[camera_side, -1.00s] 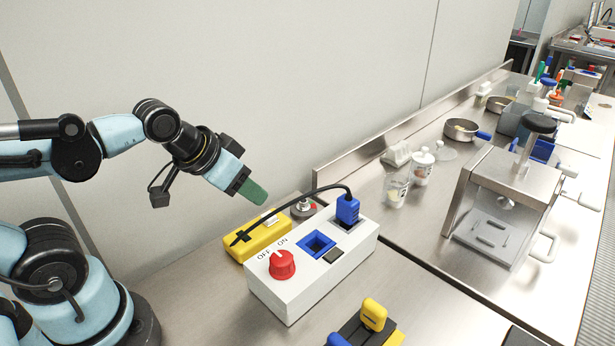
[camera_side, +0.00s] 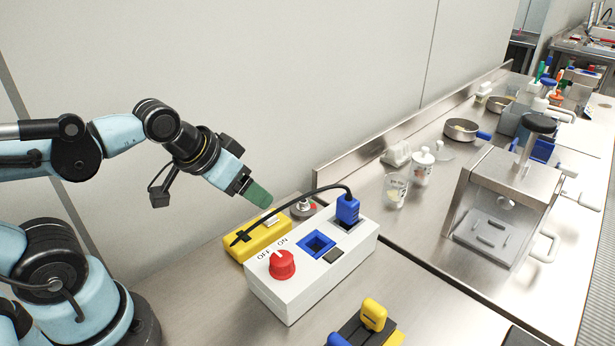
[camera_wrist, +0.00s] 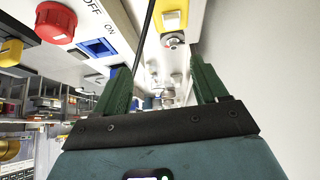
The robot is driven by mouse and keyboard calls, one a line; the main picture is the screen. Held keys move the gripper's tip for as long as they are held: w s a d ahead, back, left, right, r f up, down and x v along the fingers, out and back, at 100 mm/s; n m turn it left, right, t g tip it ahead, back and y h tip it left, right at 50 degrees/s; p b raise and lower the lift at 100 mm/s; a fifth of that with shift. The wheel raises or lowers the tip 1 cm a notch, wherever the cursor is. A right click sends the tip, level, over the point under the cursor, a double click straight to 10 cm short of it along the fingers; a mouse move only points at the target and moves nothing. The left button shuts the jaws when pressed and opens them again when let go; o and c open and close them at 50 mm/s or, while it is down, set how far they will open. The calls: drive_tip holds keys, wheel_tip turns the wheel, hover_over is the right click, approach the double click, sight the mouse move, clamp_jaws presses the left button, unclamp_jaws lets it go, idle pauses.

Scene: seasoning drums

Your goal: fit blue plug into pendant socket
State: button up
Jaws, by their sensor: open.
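The blue plug (camera_side: 347,210) stands upright at the far right end of the white box's top, with a black cable arching from it to the left. The blue-framed square socket (camera_side: 318,244) sits in the same top, beside the plug, and looks empty; it also shows in the wrist view (camera_wrist: 97,48). I cannot tell which opening is the pendant socket. My gripper (camera_side: 258,195) has green fingers and hangs in the air up and left of the box, apart from the plug. In the wrist view my gripper (camera_wrist: 165,85) is open with nothing between its fingers.
The white box (camera_side: 290,299) has a red OFF/ON knob (camera_side: 282,265). A yellow box (camera_side: 257,238) with the cable running to it lies behind. A black holder with a yellow piece (camera_side: 373,314) is in front. A metal press (camera_side: 505,205) stands right.

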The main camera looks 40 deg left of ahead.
drive_tip(key=w+d+r+g, duration=0.3)
drive_tip(key=w+d+r, duration=0.25)
drive_tip(key=w, duration=0.25)
drive_tip(key=g, duration=0.4)
approach(349, 199)
drive_tip(key=f, duration=0.5)
drive_tip(key=shift+w+d+f, duration=0.1)
drive_tip(key=shift+d+f, duration=0.2)
drive_tip(key=shift+d, duration=0.05)
drive_tip(key=shift+a+f, duration=0.2)
drive_tip(key=shift+f, duration=1.15)
drive_tip(key=shift+a+f, duration=0.2)
drive_tip(key=shift+f, duration=1.15)
drive_tip(key=shift+c, duration=0.3)
drive_tip(key=c, duration=1)
drive_tip(key=shift+r, duration=0.15)
